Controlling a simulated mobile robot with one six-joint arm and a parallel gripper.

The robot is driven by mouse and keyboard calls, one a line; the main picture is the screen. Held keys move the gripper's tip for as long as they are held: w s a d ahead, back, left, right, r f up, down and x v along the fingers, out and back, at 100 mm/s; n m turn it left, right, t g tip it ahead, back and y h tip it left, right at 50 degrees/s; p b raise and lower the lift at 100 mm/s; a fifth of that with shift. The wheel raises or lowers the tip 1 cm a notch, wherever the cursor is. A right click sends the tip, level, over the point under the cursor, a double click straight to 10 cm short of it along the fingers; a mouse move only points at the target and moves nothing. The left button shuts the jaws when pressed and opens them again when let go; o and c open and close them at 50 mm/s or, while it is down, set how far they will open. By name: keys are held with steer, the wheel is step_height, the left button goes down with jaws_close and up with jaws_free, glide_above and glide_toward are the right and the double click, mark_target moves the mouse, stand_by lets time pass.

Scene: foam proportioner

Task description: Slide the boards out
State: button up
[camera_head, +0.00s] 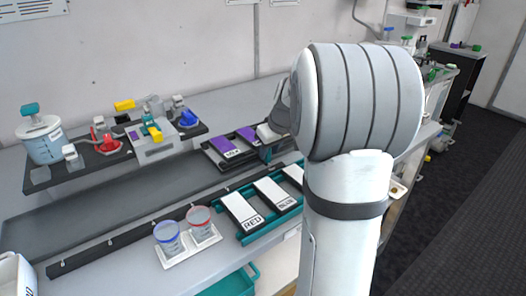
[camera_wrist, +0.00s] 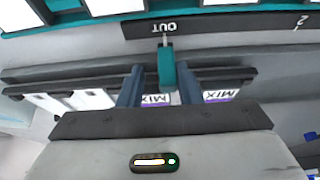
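My gripper (camera_wrist: 160,92) is open in the wrist view, its two blue fingers apart. A teal peg-like handle (camera_wrist: 166,70) shows between the fingers, with gaps on both sides. It is by a dark strip (camera_wrist: 215,24) marked "OUT". Boards with purple "MIX" labels (camera_wrist: 221,95) lie in a dark rack, partly hidden by my gripper; in the head view this rack (camera_head: 212,160) holds purple-and-white boards (camera_head: 224,147). White boards (camera_head: 242,208) marked "RED" and "BLUE" lie in a teal rack (camera_head: 252,236) in front. My arm hides the fingertips in the head view.
Two clear cups, one blue-rimmed (camera_head: 169,238) and one red-rimmed (camera_head: 200,223), stand on a white holder left of the teal rack. A long dark rail (camera_head: 110,248) crosses the bench.

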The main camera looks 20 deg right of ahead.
steer(key=shift+o, duration=0.6)
steer(key=shift+a, duration=0.1)
steer(key=shift+r, duration=0.1)
steer(key=v, duration=0.7)
steer(key=shift+r, duration=0.3)
steer(key=shift+s, duration=0.15)
steer(key=s+a+f+m+g+p, duration=0.1)
steer(key=s+a+p, duration=0.2)
steer(key=s+a, duration=0.5)
steer(key=s+a+f+m+g+p, duration=0.1)
steer(key=s+a+p, duration=0.2)
steer(key=s+a, duration=0.6)
steer(key=s, duration=0.4)
steer(key=shift+s+f+h, duration=0.3)
steer(key=shift+s+h, duration=0.1)
